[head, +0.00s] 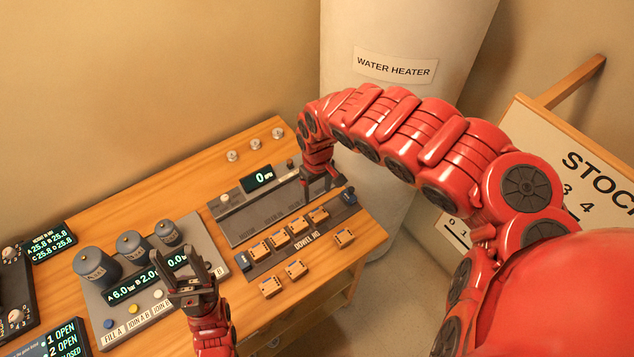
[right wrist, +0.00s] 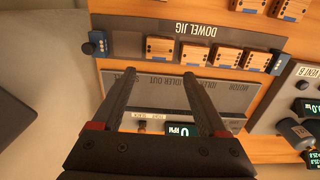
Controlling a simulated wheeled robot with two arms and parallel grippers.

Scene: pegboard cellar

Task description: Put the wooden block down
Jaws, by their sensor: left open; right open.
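Several small wooden blocks with dark markings are in view. A row of them, one being this wooden block (head: 318,214), sits in the dark dowel jig (head: 283,246). Loose blocks lie on the bench in front of the jig, such as this one (head: 344,237) at the right and this one (head: 271,286) at the left. My right gripper (head: 322,186) is open and empty, over the right end of the grey panel behind the jig. In the right wrist view its fingers (right wrist: 157,76) are spread, with jig blocks (right wrist: 159,48) beyond the tips. My left gripper (head: 190,283) is open and empty in front of the knob panel.
The grey panel (head: 236,228) with a small display stands directly behind the jig. The panel with three grey cylinders (head: 97,267) is at left. More display boxes (head: 48,244) line the left edge. The water heater (head: 395,68) stands behind the bench's right end. Bare wood shows in front of the jig.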

